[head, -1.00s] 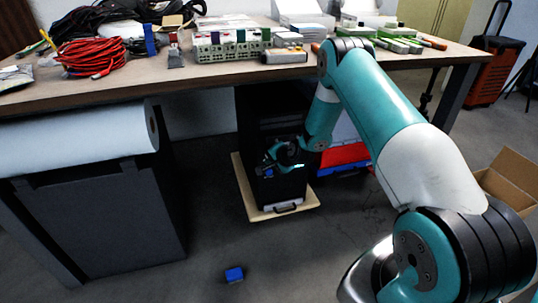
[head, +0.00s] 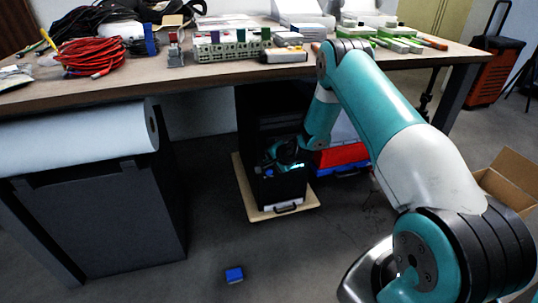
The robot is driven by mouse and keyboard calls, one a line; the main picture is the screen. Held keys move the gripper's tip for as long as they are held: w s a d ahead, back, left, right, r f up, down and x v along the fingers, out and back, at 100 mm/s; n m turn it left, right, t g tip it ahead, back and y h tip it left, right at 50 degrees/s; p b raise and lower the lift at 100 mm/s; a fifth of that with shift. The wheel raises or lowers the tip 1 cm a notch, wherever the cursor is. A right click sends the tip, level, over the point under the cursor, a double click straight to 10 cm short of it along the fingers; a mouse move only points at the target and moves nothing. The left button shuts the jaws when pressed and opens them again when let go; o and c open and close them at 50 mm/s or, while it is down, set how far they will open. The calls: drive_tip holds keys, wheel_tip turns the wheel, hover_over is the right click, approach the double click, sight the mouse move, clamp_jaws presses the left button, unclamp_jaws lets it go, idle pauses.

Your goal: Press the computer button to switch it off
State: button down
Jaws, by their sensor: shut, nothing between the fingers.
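The computer (head: 275,187) is a black tower standing on a light wooden board (head: 262,213) under the table. My teal and white arm reaches down under the table from the right. My gripper (head: 270,170) is in front of the tower's front face and is shut and empty. The wrist hides much of the tower's middle. The computer's button cannot be made out, and whether the fingertips touch the front is too small to tell.
The wooden table (head: 180,82) overhangs the computer and carries red cables (head: 92,55) and terminal blocks (head: 235,46). A red and blue case (head: 342,157) is right of the computer. A cardboard box (head: 510,180) is at right.

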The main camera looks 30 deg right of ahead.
drive_tip(key=shift+w+d+r, duration=0.2)
drive_tip(key=shift+w+r, duration=0.25)
drive_tip(key=shift+w, duration=0.15)
drive_tip(key=shift+s+r, duration=0.1)
drive_tip(key=shift+s+a+r+p, duration=0.1)
drive_tip(key=shift+s+r+p, duration=0.15)
drive_tip(key=shift+p, duration=0.25)
drive_tip(key=shift+s+f, duration=0.1)
drive_tip(key=shift+s+a, duration=0.1)
drive_tip(key=shift+s, duration=0.2)
drive_tip(key=shift+s+a+f+p, duration=0.1)
drive_tip(key=shift+s+a+p, duration=0.25)
drive_tip(key=shift+s, duration=0.6)
drive_tip(key=shift+s+a+f+p, duration=0.15)
drive_tip(key=shift+s+p, duration=0.3)
drive_tip(key=shift+s, duration=0.45)
drive_tip(key=shift+s+a+f+p, duration=0.1)
drive_tip(key=shift+s+a+p, duration=0.3)
drive_tip(key=shift+s, duration=0.55)
drive_tip(key=c, duration=1.8)
unclamp_jaws()
drive_tip(key=shift+c, duration=0.2)
